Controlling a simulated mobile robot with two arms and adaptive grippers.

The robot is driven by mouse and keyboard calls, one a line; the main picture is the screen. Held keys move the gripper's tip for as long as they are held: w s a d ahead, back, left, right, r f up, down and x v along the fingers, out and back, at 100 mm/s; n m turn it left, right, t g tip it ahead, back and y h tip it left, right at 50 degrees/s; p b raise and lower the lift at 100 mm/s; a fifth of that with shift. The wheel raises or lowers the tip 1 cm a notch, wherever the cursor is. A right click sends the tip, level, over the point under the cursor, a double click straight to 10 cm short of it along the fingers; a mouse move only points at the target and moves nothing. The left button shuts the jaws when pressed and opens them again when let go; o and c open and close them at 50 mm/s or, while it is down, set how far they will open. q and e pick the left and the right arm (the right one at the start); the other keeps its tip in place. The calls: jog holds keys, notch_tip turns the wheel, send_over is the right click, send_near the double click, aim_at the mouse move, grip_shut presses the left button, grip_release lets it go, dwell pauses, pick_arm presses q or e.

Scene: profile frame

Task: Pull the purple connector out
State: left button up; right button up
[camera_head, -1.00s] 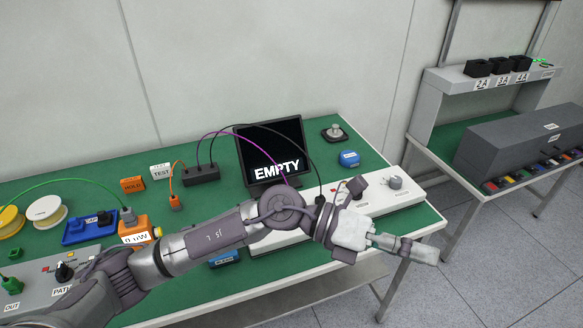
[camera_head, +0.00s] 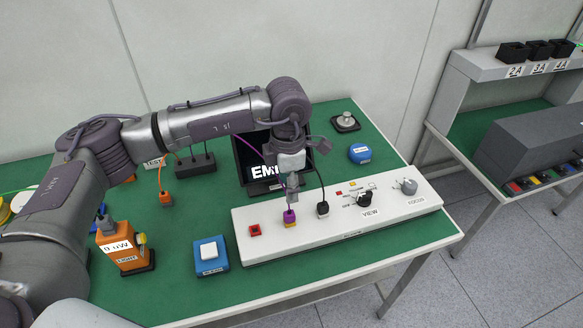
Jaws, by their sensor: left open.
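I cannot tell whether the fingers touch the connector. My right gripper is not in view.
A black connector (camera_head: 322,208) with its cable stands close to the right of the purple one. A red button (camera_head: 255,230), a VIEW knob (camera_head: 365,197) and a FOCUS knob (camera_head: 408,186) are on the panel. A screen (camera_head: 245,168) stands behind my arm. A blue box (camera_head: 211,256) and an orange LIGHT meter (camera_head: 122,247) are at left.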

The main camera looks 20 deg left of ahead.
aim_at(290, 213)
pick_arm(q)
notch_tip(290, 213, down, 4)
jog(key=shift+s+r+p, duration=0.1)
jog(key=shift+r+p, duration=0.15)
jog(key=shift+p, duration=0.2)
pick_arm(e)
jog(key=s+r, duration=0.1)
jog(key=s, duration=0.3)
pick_arm(q)
jog(key=f, duration=0.2)
jog(key=f+p, duration=0.1)
jog(key=f, duration=0.3)
jog(key=shift+w+f, duration=0.1)
jog(key=shift+w, duration=0.2)
jog(key=shift+f, duration=0.9)
jog(key=c, duration=0.8)
grip_shut()
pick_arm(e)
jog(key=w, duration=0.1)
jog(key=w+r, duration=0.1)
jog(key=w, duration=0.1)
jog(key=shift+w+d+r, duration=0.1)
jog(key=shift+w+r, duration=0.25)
